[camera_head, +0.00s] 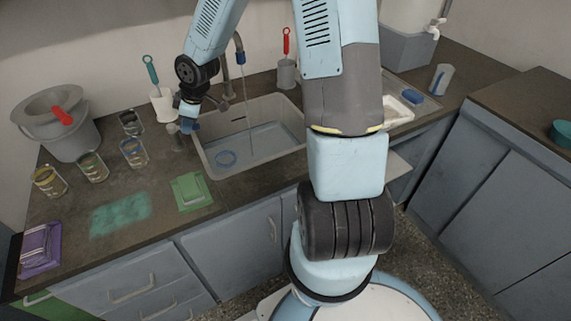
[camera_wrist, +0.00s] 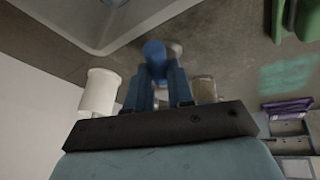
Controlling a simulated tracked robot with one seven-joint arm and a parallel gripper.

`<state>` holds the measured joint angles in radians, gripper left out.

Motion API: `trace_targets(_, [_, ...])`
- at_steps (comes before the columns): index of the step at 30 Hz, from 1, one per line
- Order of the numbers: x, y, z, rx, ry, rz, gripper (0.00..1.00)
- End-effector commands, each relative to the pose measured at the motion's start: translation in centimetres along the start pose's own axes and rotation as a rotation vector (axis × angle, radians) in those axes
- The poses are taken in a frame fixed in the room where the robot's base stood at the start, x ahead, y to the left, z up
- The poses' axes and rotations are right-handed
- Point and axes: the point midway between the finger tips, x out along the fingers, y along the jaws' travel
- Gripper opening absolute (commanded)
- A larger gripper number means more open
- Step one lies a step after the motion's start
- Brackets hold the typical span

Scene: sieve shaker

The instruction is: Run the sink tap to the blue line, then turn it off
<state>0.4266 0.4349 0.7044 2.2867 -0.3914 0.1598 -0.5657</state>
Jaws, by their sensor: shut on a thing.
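The sink (camera_head: 206,166) is a pale basin set in the dark counter. The tap spout (camera_head: 240,58) has a blue tip and arches over the basin, with a thin pale stream of water (camera_head: 244,86) falling from it. The basin floor looks bluish, like shallow water; I cannot clearly make out a blue line on the wall. My gripper (camera_head: 188,123) is at the sink's left rim, shut on a blue knob, which shows between the fingers (camera_wrist: 160,84) in the wrist view as a blue knob (camera_wrist: 154,51).
A white holder (camera_head: 163,104) with a green-handled brush stands just behind my gripper. Several glass jars (camera_head: 133,152) and a grey bucket (camera_head: 70,133) are to the left. A green cloth (camera_head: 190,191) lies in front. A white container (camera_head: 397,110) sits right of the sink.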

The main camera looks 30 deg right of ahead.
Motion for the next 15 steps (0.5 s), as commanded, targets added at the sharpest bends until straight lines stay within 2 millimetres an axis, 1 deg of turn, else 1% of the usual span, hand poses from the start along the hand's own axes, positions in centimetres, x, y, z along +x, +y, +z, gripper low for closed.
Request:
trace_targets(1, [0.04, -0.33, -0.09, 0.011, -0.005, 0.004, 0.00])
trace_targets(15, [0.01, -1.25, -0.23, 0.152, -0.030, 0.061, 0.00])
